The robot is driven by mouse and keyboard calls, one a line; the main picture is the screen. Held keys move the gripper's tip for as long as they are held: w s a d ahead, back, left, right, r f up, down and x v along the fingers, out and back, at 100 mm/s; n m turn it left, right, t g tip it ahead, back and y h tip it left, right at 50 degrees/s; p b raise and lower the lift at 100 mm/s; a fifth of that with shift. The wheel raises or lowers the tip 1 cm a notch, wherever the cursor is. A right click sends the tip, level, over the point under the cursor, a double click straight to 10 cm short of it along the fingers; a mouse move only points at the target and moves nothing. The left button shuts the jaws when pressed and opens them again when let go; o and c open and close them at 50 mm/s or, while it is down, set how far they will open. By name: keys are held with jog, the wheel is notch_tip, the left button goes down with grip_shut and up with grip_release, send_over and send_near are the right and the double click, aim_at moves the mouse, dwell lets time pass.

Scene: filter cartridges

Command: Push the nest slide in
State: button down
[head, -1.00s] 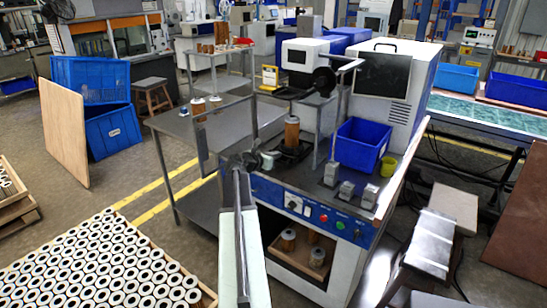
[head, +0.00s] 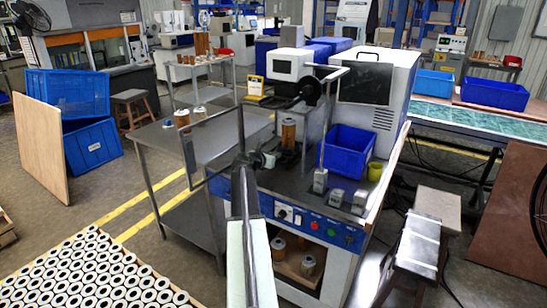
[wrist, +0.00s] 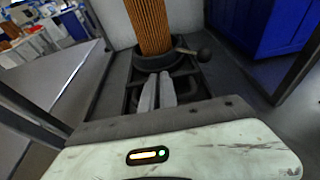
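A brown pleated filter cartridge (head: 289,133) stands upright in a dark round nest on the machine's bench. In the wrist view the cartridge (wrist: 151,25) rises from the black nest ring (wrist: 155,61), which sits over a dark slide frame with openings. Whether the fingertips touch the nest cannot be told. In the head view my gripper (head: 256,158) is left of the nest.
An open metal guard frame (head: 186,155) stands left of my arm. A blue bin (head: 347,150) and several small grey blocks (head: 336,197) lie on the bench at the right. A steel side table (head: 160,143) holding cans stands at the left.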

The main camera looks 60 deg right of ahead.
jog(key=shift+a+r, duration=0.1)
jog(key=shift+r, duration=0.05)
jog(key=p+v, duration=0.3)
jog(key=v, duration=0.6)
jog(key=shift+s+a, duration=0.1)
jog(key=shift+a, duration=0.3)
jog(key=w+a+f+m+t+y+p, duration=0.1)
jog(key=w+a+m+y+p, duration=0.15)
jog(key=w+a, duration=0.6)
jog(key=w+a+f+m+t+y+p, duration=0.15)
jog(key=w+a+m, duration=0.25)
jog(key=a, duration=1)
jog(key=w+a+f+m+t+y+p, duration=0.15)
jog(key=w+a+m+y+p, duration=0.35)
jog(key=a, duration=0.7)
jog(key=s+a+m+g+y+p, duration=0.1)
jog(key=a+m+y, duration=0.4)
jog(key=a, duration=3.4)
jog(key=shift+s+g+p, duration=0.4)
jog(key=shift+g+p, duration=0.2)
jog(key=shift+p, duration=0.65)
